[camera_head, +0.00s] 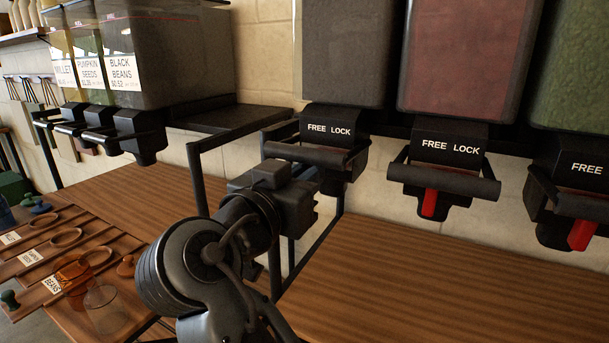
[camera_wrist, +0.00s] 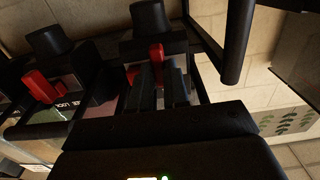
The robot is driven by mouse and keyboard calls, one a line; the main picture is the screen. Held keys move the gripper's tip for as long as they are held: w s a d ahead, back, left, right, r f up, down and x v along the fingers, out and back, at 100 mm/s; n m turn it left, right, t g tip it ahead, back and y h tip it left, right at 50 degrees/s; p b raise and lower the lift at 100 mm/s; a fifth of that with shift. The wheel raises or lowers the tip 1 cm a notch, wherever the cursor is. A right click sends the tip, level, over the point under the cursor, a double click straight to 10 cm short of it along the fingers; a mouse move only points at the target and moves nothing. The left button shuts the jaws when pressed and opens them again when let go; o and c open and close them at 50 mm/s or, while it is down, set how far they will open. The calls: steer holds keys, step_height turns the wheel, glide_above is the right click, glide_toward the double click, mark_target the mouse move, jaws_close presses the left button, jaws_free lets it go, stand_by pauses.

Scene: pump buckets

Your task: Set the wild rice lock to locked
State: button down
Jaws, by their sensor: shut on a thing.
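The leftmost dispenser marked FREE LOCK (camera_head: 329,131) is in front of my arm in the head view. Its lock lever is hidden there behind my gripper (camera_head: 305,195). In the wrist view, a red lever (camera_wrist: 157,54) stands at the tips of the two dark fingers of my gripper (camera_wrist: 160,82), which are closed on it. Its exact position between FREE and LOCK cannot be told. No wild rice label is readable in either view.
The middle dispenser has a red lever (camera_head: 429,203) below FREE, and the right one a red lever (camera_head: 582,235). Black handle bars (camera_head: 445,180) stick out in front. A black frame (camera_head: 197,178) stands left of my gripper. The wooden counter (camera_head: 430,285) below is clear.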

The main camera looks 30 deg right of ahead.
steer(key=shift+s+d+b, duration=0.2)
steer(key=shift+s+d, duration=0.15)
steer(key=shift+s, duration=0.2)
steer(key=shift+s+d+b, duration=0.2)
steer(key=shift+s+d, duration=0.15)
steer(key=shift+s, duration=0.2)
steer(key=c, duration=1.1)
jaws_free()
steer(key=b+v, duration=0.1)
steer(key=v, duration=0.6)
steer(key=shift+s+a, duration=0.25)
steer(key=shift+a, duration=0.1)
